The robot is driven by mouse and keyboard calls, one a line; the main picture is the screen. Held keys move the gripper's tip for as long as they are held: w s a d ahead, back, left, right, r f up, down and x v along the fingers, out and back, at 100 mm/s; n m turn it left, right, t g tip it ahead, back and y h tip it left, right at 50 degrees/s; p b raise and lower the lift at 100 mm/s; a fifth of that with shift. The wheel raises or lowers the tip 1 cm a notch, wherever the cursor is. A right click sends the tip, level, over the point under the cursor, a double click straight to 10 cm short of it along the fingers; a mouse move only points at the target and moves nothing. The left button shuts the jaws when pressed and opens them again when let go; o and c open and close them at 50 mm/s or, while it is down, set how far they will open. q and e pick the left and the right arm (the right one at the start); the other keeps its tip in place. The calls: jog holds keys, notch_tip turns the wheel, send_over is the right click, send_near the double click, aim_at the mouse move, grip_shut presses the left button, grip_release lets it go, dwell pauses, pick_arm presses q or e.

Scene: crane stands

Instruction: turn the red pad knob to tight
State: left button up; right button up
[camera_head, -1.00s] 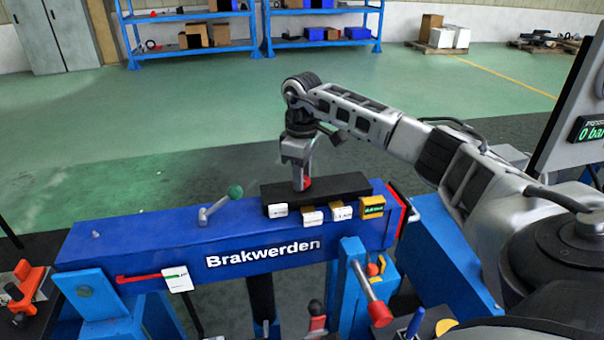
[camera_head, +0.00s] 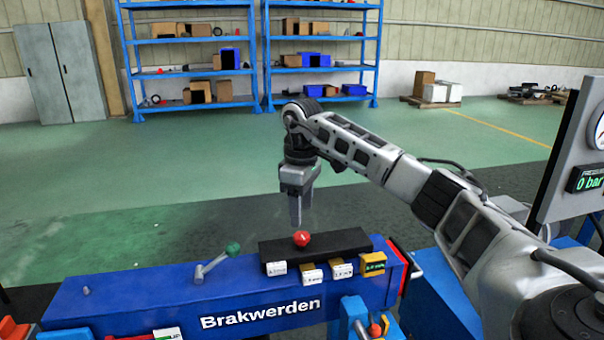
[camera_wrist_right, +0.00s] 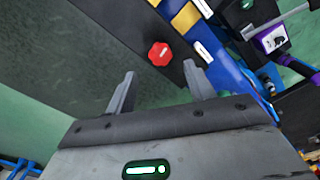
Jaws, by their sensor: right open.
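The red pad knob (camera_head: 302,239) sits on the black pad (camera_head: 346,241) on top of the blue Brakwerden beam (camera_head: 150,293). The knob also shows in the right wrist view (camera_wrist_right: 160,54), with a small white mark on its top. My right gripper (camera_head: 295,222) points down just above and slightly left of the knob, apart from it. In the right wrist view my right gripper (camera_wrist_right: 157,85) has its two fingers spread, with nothing between them, and the knob lies beyond the fingertips. My left gripper is in no view.
A lever with a green ball (camera_head: 233,249) stands on the beam left of the pad. White and yellow labels (camera_head: 373,263) line the pad's front edge. A gauge panel reading 0 bar (camera_head: 592,177) stands at the right. Blue shelves (camera_head: 192,41) are far back.

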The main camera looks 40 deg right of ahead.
aim_at(302, 235)
notch_tip(302, 235, up, 10)
jog(key=p, duration=0.1)
jog(key=shift+f, duration=0.2)
dwell(0.4)
